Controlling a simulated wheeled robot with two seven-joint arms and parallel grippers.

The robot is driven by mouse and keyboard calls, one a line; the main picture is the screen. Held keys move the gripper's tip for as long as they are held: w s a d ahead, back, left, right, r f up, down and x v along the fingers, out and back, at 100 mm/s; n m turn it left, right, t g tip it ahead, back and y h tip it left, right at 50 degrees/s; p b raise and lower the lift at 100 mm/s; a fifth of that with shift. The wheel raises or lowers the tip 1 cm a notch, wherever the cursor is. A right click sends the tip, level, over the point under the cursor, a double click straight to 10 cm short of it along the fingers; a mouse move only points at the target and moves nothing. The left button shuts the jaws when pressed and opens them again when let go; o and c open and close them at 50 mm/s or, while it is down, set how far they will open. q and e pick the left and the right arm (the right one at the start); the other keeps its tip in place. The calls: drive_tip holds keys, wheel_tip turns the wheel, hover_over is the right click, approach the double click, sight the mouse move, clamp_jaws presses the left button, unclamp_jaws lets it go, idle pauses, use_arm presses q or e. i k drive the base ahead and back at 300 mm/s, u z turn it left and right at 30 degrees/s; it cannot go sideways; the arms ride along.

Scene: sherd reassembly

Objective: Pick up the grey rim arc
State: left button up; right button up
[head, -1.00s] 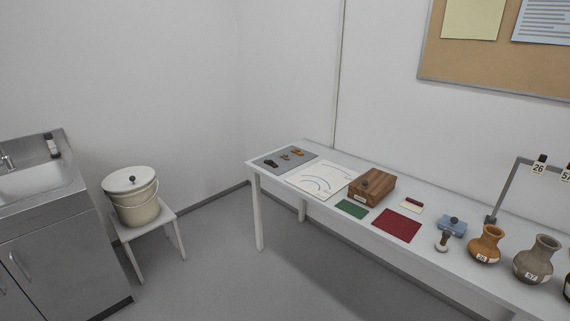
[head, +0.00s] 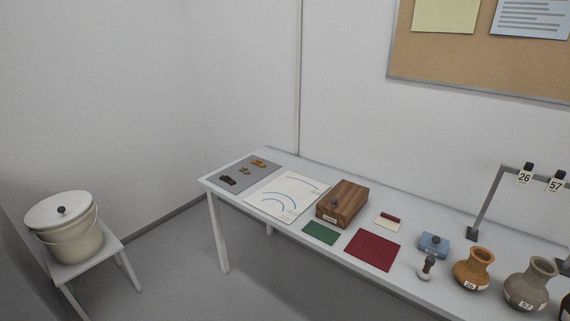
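Small sherds lie on a grey mat (head: 262,173) at the far left end of the white table. One is a dark brown sherd (head: 228,181), one a small brown sherd (head: 244,171), and one an orange-brown sherd (head: 259,163). I cannot make out a grey rim arc among them at this size. A white sheet with blue curved lines (head: 290,188) lies beside the mat. Neither of my grippers is in view.
A lidded bucket (head: 66,230) stands on a stool at left. Floor between is clear.

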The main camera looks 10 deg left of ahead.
sight(244, 169)
drive_tip(key=z, duration=0.05)
drive_tip(key=i, duration=0.85)
drive_tip(key=u, duration=0.2)
